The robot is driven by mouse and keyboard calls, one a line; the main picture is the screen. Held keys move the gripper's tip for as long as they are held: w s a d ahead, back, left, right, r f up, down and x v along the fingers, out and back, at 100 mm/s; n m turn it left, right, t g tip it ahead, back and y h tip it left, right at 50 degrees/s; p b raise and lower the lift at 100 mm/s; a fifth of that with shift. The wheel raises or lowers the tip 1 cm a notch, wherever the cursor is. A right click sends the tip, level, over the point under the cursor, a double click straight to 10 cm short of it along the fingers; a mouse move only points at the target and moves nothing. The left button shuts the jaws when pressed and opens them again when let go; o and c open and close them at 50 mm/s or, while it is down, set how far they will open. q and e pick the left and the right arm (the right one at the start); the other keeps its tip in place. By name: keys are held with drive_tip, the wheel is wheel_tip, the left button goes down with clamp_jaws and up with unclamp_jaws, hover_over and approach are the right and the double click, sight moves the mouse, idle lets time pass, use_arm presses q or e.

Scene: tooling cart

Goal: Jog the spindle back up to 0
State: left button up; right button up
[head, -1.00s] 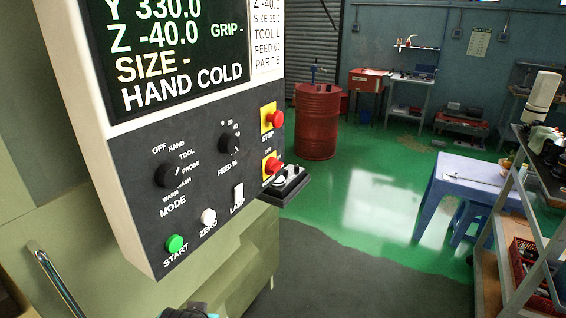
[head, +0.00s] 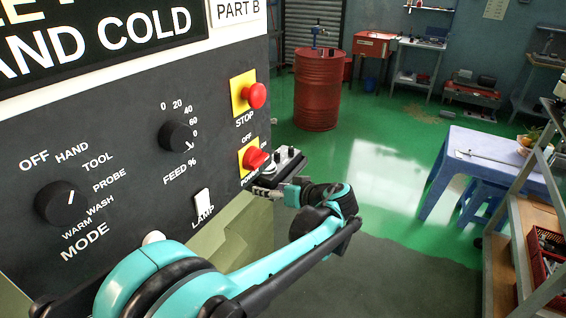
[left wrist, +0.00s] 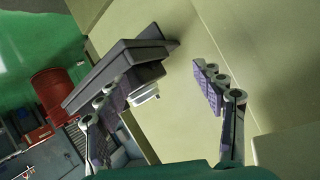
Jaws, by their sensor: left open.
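The control panel (head: 110,130) fills the left of the head view. A dark jog box (head: 268,176) with light knobs (head: 297,152) juts out at the panel's right edge. In the left wrist view the dark box (left wrist: 105,72) and a white knob (left wrist: 146,92) show by the left finger. My left gripper (head: 262,191) is by the box in the head view. In the left wrist view the gripper (left wrist: 158,80) is open, nothing held. My right gripper is not seen.
The panel carries a mode knob (head: 62,203), a feed knob (head: 178,136), a red stop button (head: 255,95), a red power knob (head: 255,159) and a lamp switch (head: 202,202). My teal arm crosses low in front. A shelf rack (head: 522,235) stands at the right.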

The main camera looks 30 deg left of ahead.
sight(274, 169)
use_arm(q)
drive_tip(key=shift+w+a+f, duration=0.1)
drive_tip(key=shift+w, duration=0.45)
drive_tip(key=shift+w+r+n+y, duration=0.25)
drive_tip(key=shift+w+n+y, duration=0.1)
drive_tip(key=shift+n+y, duration=0.3)
drive_tip(key=shift+w+r+n+y+b, duration=0.1)
drive_tip(key=shift+w+n+y+b, duration=0.15)
drive_tip(key=shift+w+b, duration=0.05)
drive_tip(key=shift+w+n+y, duration=0.6)
drive_tip(key=shift+w, duration=0.35)
drive_tip(key=w+n+y, duration=0.1)
drive_tip(key=w+d+n+y+b, duration=0.1)
drive_tip(key=shift+w+d+n+g, duration=0.2)
drive_tip(key=shift+w+n+g, duration=0.1)
drive_tip(key=shift+w+a+y, duration=0.1)
drive_tip(key=shift+y, duration=0.2)
drive_tip(key=b+x, duration=0.2)
drive_tip(key=x, duration=0.4)
drive_tip(key=shift+a, duration=0.1)
drive_tip(key=shift+a+r+b, duration=0.1)
drive_tip(key=shift+a+b, duration=0.2)
drive_tip(key=shift+a, duration=0.35)
